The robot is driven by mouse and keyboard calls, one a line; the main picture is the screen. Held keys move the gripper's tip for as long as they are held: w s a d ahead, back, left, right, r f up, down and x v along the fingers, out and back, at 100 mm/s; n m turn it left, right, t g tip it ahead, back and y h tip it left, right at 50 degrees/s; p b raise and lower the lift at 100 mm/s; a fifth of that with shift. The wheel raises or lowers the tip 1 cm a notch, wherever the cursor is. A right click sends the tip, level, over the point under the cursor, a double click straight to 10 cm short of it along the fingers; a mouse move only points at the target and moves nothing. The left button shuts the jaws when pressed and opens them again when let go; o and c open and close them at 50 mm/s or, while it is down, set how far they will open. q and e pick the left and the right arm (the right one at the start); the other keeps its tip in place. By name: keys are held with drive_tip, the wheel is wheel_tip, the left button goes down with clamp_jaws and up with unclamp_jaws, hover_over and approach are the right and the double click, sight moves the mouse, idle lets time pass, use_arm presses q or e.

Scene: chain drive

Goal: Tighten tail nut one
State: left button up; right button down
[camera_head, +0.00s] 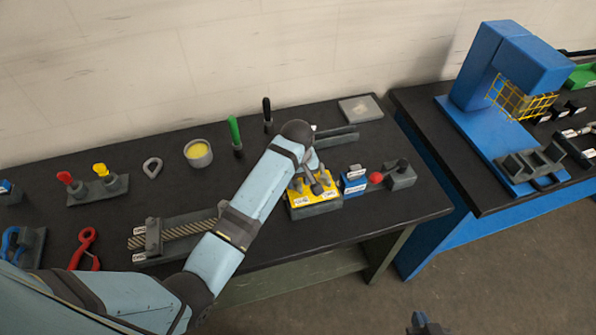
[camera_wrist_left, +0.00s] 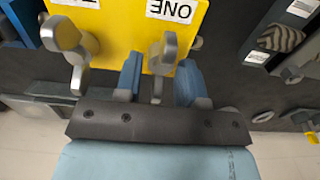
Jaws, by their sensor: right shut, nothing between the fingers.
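A yellow-topped block (camera_head: 301,200) stands on the dark bench in the head view, with grey metal pieces on top. In the left wrist view its yellow plate (camera_wrist_left: 120,25) has an upside-down label ONE (camera_wrist_left: 175,10). The silver tail nut one (camera_wrist_left: 163,52) stands by that label. A second silver piece (camera_wrist_left: 66,38) stands to its left. My left gripper (camera_wrist_left: 160,66) is open, its blue fingers on either side of tail nut one with gaps visible. In the head view my forearm and wrist partly hide this gripper. My right gripper (camera_head: 424,324) is shut and empty at the bottom edge.
A blue labelled block (camera_head: 354,182) and a red-knobbed lever device (camera_head: 398,176) stand close right of the yellow block. A rope fixture (camera_head: 180,233) lies left. Green (camera_head: 235,132) and black (camera_head: 267,112) upright handles stand behind. A blue press (camera_head: 510,70) is on the right bench.

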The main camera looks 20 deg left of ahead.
use_arm(q)
drive_tip(key=shift+f, duration=0.25)
drive_tip(key=shift+s, duration=0.1)
drive_tip(key=c, duration=0.6)
use_arm(e)
drive_tip(key=shift+s+d+f, duration=0.2)
drive_tip(key=shift+f, duration=0.05)
use_arm(q)
drive_tip(key=shift+r, duration=0.1)
use_arm(e)
drive_tip(key=shift+r, duration=0.1)
